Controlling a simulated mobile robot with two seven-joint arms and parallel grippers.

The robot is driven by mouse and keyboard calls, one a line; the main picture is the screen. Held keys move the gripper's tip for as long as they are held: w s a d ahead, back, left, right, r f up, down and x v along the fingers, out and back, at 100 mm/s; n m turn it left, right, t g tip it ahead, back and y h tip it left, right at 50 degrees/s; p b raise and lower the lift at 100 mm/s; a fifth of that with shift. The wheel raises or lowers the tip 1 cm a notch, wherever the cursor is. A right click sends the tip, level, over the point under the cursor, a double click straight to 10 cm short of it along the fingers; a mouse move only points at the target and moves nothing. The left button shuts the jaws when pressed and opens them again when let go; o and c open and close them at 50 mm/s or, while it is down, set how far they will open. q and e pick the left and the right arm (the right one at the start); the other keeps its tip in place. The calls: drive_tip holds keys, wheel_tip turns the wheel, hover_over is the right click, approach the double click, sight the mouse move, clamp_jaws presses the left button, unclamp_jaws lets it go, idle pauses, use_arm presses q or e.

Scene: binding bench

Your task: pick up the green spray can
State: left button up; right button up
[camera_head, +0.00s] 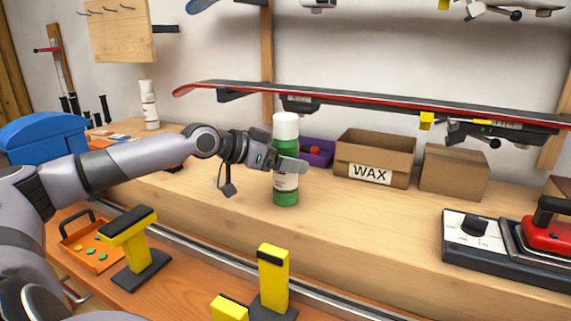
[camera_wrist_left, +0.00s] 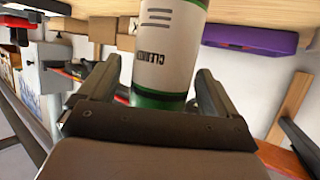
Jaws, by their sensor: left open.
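The green spray can (camera_head: 286,197) stands upright on the wooden bench, with a white cap and a white label. My left gripper (camera_head: 291,166) is at its middle, with a finger across the front of the can. In the left wrist view the can (camera_wrist_left: 168,45) appears upside down between the two fingers of my open left gripper (camera_wrist_left: 157,80). A gap shows on the right finger's side; contact on the left side is unclear. My right gripper is in neither view.
A purple bin (camera_head: 317,153) is close behind the can on the right, beside the WAX box (camera_head: 373,160) and a plain cardboard box (camera_head: 453,173). A white bottle (camera_head: 148,104) stands back left.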

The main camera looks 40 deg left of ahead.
use_arm(q)
drive_tip(key=shift+w+f, duration=0.1)
drive_tip(key=c, duration=1)
drive_tip(key=shift+r, duration=0.25)
wheel_tip(320, 180, up, 18)
drive_tip(key=p, duration=0.6)
drive_tip(key=shift+r, duration=0.85)
